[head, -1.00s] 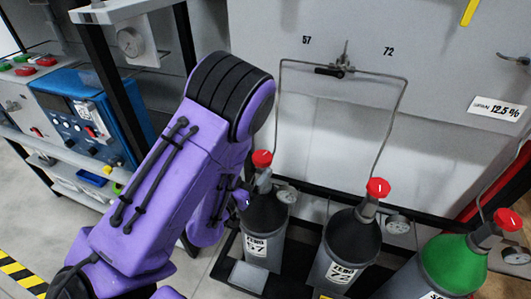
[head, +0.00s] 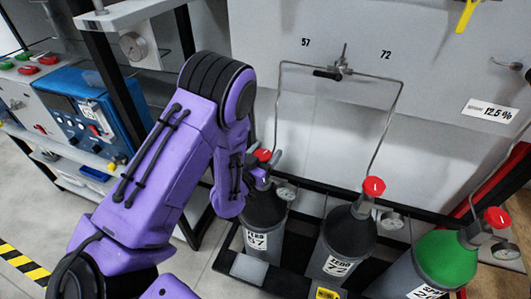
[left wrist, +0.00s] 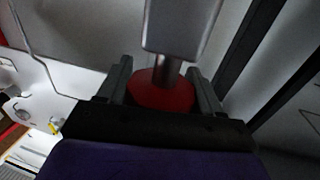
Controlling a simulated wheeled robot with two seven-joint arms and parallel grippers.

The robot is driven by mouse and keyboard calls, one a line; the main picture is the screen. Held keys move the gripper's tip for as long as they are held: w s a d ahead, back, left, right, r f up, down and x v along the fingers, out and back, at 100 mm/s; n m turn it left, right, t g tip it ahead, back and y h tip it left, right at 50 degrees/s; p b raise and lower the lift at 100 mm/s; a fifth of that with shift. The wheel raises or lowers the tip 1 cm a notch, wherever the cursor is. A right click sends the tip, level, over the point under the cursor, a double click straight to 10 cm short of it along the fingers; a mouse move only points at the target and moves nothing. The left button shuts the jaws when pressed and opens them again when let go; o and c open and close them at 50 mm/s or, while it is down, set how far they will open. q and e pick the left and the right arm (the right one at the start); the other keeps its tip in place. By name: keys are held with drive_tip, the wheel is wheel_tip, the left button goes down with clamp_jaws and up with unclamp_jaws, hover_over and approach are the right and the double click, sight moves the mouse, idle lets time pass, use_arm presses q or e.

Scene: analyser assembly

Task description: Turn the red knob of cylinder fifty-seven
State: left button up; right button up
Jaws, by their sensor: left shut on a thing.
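Cylinder 57 (head: 264,215) stands upright, dark with a white label, at the left end of the row in the head view. Its red knob (head: 262,155) sits on top, partly hidden by my left gripper (head: 258,172). In the left wrist view the red knob (left wrist: 150,97) lies between the two fingers of my left gripper (left wrist: 160,80), one on each side. The gripper is shut on it. A grey valve body (left wrist: 180,28) and stem stand beyond the knob. My right gripper is in neither view.
Cylinder 72 (head: 344,245) with a red knob (head: 374,186) stands close to the right. A green-topped cylinder (head: 450,262) is further right. Thin pipes (head: 393,120) run up to a wall panel (head: 430,130). A blue instrument (head: 80,110) stands on the left rack.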

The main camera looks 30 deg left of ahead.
use_arm(q)
drive_tip(key=n+y, duration=0.1)
drive_tip(key=y, duration=0.1)
drive_tip(key=n+g+y, duration=0.1)
drive_tip(key=y, duration=0.1)
drive_tip(key=n+y, duration=0.2)
drive_tip(key=shift+a+g+b, duration=0.3)
drive_tip(key=shift+s+a+n+g+y, duration=0.1)
drive_tip(key=shift+n+g+y, duration=0.65)
drive_tip(key=shift+y, duration=0.4)
drive_tip(key=shift+s+a+n+g+y, duration=0.1)
drive_tip(key=shift+n+g+y, duration=0.45)
drive_tip(key=shift+n+y, duration=0.5)
drive_tip(key=shift+y, duration=0.3)
drive_tip(key=o, duration=1)
drive_tip(key=shift+c, duration=0.2)
